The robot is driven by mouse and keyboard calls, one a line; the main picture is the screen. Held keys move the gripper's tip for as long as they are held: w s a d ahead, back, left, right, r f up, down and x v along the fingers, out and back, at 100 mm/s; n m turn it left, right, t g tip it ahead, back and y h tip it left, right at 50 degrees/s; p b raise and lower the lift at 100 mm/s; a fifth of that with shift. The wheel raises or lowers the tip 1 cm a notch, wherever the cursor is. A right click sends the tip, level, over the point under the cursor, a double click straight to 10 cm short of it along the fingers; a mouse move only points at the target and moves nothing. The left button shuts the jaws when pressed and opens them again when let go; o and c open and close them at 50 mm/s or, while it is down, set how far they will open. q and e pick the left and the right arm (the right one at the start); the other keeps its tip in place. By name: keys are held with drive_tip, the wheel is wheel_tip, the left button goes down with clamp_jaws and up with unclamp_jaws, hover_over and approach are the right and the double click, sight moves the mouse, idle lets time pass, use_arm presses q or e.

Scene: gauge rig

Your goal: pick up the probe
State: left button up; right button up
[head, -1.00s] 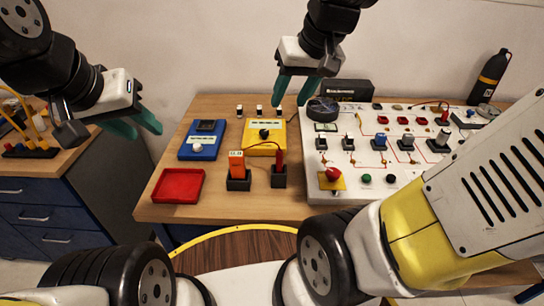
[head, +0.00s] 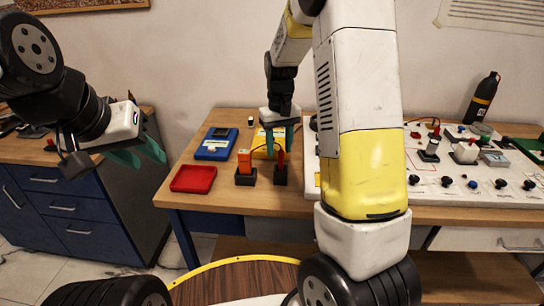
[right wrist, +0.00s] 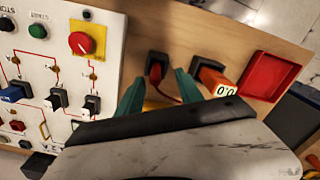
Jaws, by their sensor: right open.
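The red probe (head: 281,158) stands upright in a small black holder (head: 280,177) on the wooden table, with a red cable on it. It also shows in the right wrist view (right wrist: 155,69), beyond my fingertips. My right gripper (head: 279,147) is open, pointing down close above and around the probe's upper part in the head view. I cannot tell whether the fingers touch it. In the right wrist view, the teal fingers (right wrist: 158,93) are spread to either side of the line to the probe. My left gripper (head: 139,157) is open and empty, away to the left.
An orange meter (head: 244,160) stands in a black holder left of the probe. A red tray (head: 193,179), blue meter (head: 215,145) and yellow meter (head: 262,140) are nearby. The white panel (head: 440,190) with knobs is to the right, partly hidden by my right arm.

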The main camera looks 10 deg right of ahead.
sight(281, 160)
drive_tip(key=f, duration=0.5)
drive_tip(key=shift+w+d+f, duration=0.1)
drive_tip(key=shift+d+f, duration=0.15)
drive_tip(key=shift+d, duration=0.15)
clamp_jaws()
